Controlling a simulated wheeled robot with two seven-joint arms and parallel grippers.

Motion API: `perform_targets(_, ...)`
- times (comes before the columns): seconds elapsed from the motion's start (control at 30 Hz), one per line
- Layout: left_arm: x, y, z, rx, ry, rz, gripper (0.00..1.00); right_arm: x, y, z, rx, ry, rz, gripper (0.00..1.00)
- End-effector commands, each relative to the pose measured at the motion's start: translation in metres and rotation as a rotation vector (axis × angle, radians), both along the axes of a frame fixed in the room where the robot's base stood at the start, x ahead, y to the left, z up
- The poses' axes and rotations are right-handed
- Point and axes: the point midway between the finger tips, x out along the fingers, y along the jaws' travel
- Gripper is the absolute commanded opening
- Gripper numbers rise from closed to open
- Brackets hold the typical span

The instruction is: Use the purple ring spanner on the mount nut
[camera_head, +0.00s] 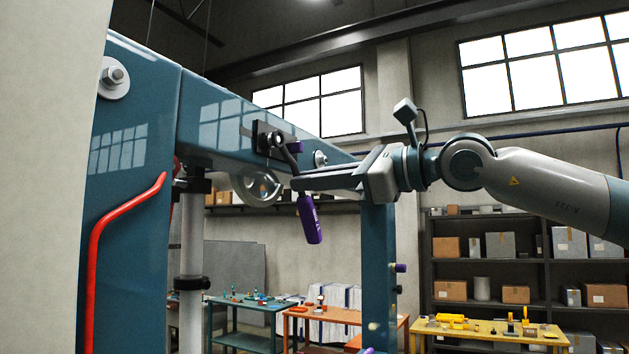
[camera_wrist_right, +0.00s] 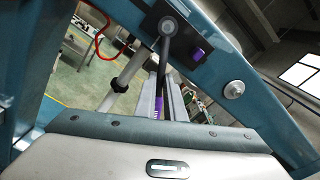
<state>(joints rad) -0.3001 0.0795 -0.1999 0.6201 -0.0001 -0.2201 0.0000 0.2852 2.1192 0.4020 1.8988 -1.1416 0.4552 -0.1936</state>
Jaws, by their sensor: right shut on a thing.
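The purple ring spanner (camera_head: 311,222) hangs tilted, its purple handle down and its dark ring end up at the black mount plate (camera_head: 260,130) on the blue beam. The ring end appears to be at the mount nut, which I cannot make out separately; whether the ring is fully seated is unclear. My right gripper (camera_head: 298,184) comes from the right and is shut on the spanner at its shank, above the handle. The wrist view shows the spanner's ring (camera_wrist_right: 168,26) against the plate and part of its handle (camera_wrist_right: 158,106) between the fingers. My left gripper is not in view.
The blue beam (camera_head: 225,120) and post (camera_head: 378,270) frame the spot. A washer-like wheel (camera_head: 260,188) hangs just below the mount. A bolt (camera_head: 320,158) sits right of it. A red pipe (camera_head: 95,250) runs up the left column. Tables and shelves stand farther back.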

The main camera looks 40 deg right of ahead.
Motion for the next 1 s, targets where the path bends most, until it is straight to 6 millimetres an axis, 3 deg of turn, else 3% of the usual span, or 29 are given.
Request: perform_targets(1.0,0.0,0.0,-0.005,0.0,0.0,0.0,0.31,-0.005,-0.0017,0.0004,0.0,-0.002,0.0,0.0)
